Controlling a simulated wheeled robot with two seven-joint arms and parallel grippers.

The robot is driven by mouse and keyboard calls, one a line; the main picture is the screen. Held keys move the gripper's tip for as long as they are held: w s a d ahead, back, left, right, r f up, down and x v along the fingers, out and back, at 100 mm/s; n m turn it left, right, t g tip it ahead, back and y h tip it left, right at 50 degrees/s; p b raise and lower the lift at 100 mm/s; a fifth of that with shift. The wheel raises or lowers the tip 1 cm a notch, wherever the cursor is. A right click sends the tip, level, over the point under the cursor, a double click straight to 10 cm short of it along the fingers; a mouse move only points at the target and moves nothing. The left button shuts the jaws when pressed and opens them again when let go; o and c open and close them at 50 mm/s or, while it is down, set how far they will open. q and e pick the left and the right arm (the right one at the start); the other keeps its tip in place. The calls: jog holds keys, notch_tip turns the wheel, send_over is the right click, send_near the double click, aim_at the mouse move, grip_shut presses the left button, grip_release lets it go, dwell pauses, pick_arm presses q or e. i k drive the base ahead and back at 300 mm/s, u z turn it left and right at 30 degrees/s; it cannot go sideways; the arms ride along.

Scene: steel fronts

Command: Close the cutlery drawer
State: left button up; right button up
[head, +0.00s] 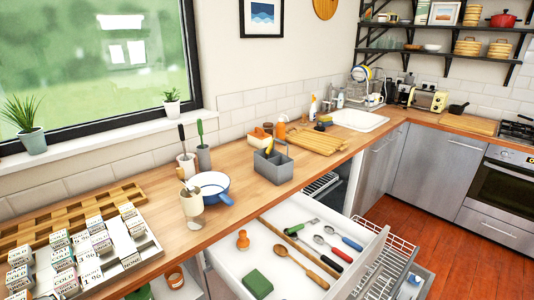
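The cutlery drawer (283,283) is pulled out from under the wooden counter, at the bottom middle of the head view. Its white inside holds a wooden spoon (306,266), a rolling-pin-like wooden stick (275,230), a green-handled utensil (302,227), a red-handled one (333,248), a blue-handled one (345,241), a green block (258,284) and an orange object (242,240). The near part of the drawer is cut off by the picture's bottom edge. Neither of my grippers is in view.
Wire racks (388,268) stand pulled out just beyond the drawer, close to its front. The counter (235,228) above carries a blue-rimmed pan (213,185), a grey caddy (272,168) and a tray of small boxes (150,252). The red wooden floor (440,238) is clear at right.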

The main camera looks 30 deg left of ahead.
aim_at(289, 281)
jog(key=k, duration=0.5)
jog(key=z, duration=1.7)
jog(key=i, duration=1.1)
jog(key=u, duration=2.5)
